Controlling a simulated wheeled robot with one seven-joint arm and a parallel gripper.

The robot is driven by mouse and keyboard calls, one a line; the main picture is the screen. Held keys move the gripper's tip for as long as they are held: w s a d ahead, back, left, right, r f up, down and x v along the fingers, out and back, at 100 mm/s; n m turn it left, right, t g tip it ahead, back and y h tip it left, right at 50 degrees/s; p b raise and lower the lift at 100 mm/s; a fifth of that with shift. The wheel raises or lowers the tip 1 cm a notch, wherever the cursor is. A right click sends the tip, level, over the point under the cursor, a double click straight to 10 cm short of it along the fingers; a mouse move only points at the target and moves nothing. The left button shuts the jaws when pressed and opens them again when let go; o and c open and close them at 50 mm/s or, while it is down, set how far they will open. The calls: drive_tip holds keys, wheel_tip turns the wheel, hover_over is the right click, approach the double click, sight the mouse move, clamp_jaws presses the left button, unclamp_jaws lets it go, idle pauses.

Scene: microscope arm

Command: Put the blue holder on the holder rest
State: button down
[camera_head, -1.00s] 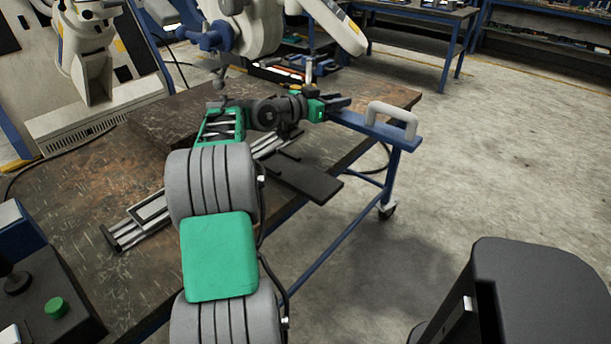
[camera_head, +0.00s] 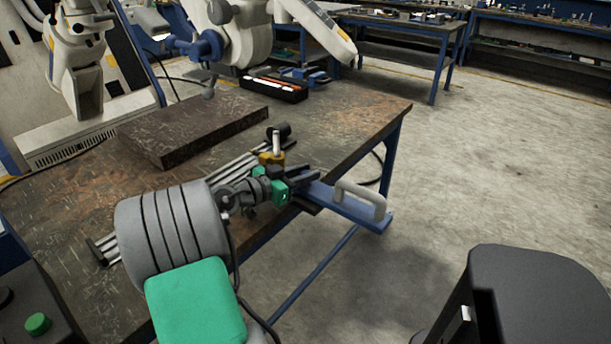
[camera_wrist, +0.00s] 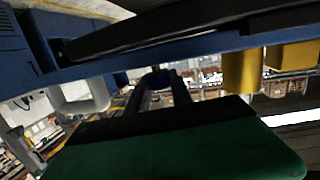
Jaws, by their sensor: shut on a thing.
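The blue holder (camera_head: 347,207) is a long flat blue piece with a light grey loop handle (camera_head: 360,195) at its outer end. My gripper (camera_head: 303,178) is shut on it near its inner end.
A dark stone slab (camera_head: 195,130) lies on the worn table (camera_head: 335,115) behind the metal rails (camera_head: 225,170). A black tray of tools (camera_head: 275,87) and a large white machine (camera_head: 240,40) stand at the back. Open floor lies to the right.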

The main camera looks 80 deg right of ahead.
drive_tip(key=c, duration=1.1)
unclamp_jaws()
drive_tip(key=shift+f, duration=0.1)
drive_tip(key=shift+c, duration=0.2)
drive_tip(key=p+v, duration=0.1)
drive_tip(key=v, duration=0.2)
drive_tip(key=p+v, duration=0.2)
drive_tip(key=v, duration=0.1)
drive_tip(key=r+p+v, duration=0.1)
drive_tip(key=v, duration=0.2)
drive_tip(key=shift+w+a+r+p, duration=0.1)
drive_tip(key=shift+w+a+p, duration=0.15)
drive_tip(key=shift+p, duration=0.1)
drive_tip(key=p, duration=0.3)
drive_tip(key=shift+w+a+p, duration=0.15)
drive_tip(key=shift+w+p, duration=0.15)
drive_tip(key=a+p, duration=0.1)
drive_tip(key=p, duration=0.2)
drive_tip(key=shift+w, duration=0.25)
drive_tip(key=shift+a+f+p, duration=0.25)
drive_tip(key=shift+p, duration=0.75)
drive_tip(key=shift+a+f, duration=0.1)
drive_tip(key=shift+f, duration=0.05)
